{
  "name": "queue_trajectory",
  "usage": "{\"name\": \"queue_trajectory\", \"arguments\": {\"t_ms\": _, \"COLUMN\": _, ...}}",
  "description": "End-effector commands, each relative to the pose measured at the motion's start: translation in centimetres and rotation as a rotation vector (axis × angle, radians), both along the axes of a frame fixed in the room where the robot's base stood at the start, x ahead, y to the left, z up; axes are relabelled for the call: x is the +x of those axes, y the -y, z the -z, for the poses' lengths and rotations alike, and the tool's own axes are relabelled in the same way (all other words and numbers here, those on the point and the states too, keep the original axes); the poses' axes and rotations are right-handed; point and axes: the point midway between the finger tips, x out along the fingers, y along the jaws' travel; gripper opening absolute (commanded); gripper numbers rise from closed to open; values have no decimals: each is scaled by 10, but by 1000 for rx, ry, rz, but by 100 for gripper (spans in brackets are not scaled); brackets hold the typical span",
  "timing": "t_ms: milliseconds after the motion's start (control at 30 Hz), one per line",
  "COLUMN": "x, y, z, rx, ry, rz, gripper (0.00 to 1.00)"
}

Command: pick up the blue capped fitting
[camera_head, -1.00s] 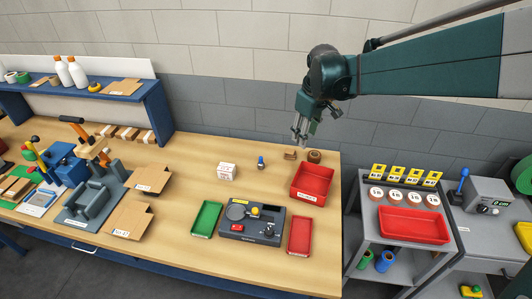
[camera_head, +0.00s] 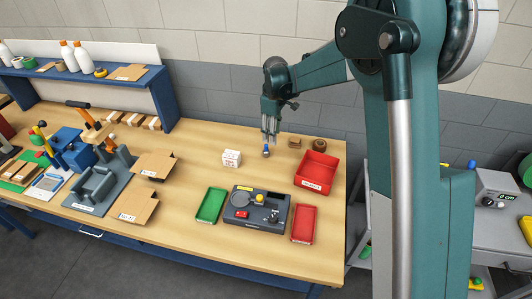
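The blue capped fitting (camera_head: 266,151) is a small upright piece with a blue top, on the wooden workbench behind the grey control box. My gripper (camera_head: 269,137) points down directly over it, with its fingertips at or just above the blue cap. The fingers look slightly apart, but they are too small to tell whether they touch the fitting. The fitting's upper part is partly hidden by the fingers.
A white labelled box (camera_head: 231,158) stands left of the fitting. Brown round pieces (camera_head: 319,144) and a deep red bin (camera_head: 317,170) are to the right. A green tray (camera_head: 210,205), the control box (camera_head: 254,207) and a flat red tray (camera_head: 303,223) lie in front.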

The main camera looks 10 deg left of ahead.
Motion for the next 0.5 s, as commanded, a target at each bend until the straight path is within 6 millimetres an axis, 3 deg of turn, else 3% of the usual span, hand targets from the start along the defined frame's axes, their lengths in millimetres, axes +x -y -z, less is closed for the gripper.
{"name": "queue_trajectory", "arguments": {"t_ms": 200, "x": 7, "y": -26, "z": 32, "rx": -13, "ry": -25, "rz": -64, "gripper": 37}}
{"name": "queue_trajectory", "arguments": {"t_ms": 500, "x": 9, "y": -35, "z": 44, "rx": -18, "ry": -35, "rz": -90, "gripper": 37}}
